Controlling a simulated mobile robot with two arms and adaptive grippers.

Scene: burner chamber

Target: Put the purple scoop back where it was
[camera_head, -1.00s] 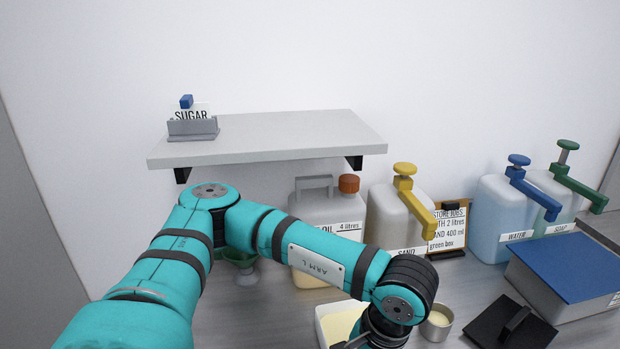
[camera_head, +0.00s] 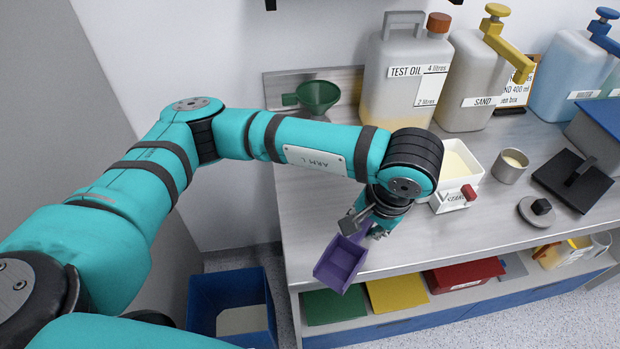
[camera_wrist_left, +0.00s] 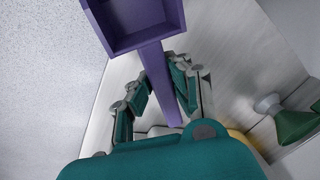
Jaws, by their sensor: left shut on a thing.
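The purple scoop (camera_head: 341,262) hangs near the front left edge of the counter in the head view, with its open tray toward the front. My left gripper (camera_head: 368,222) is shut on the scoop's handle. The left wrist view shows the scoop (camera_wrist_left: 140,45) with its handle running back between the fingers (camera_wrist_left: 160,95). Part of the handle is hidden by the gripper in the head view. My right gripper is not in view.
A white tub (camera_head: 455,195) of pale material and a metal cup (camera_head: 511,165) stand right of the gripper. A green funnel (camera_head: 317,97), test oil jug (camera_head: 405,75) and sand jug (camera_head: 470,85) stand behind. A blue bin (camera_head: 232,305) is on the floor.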

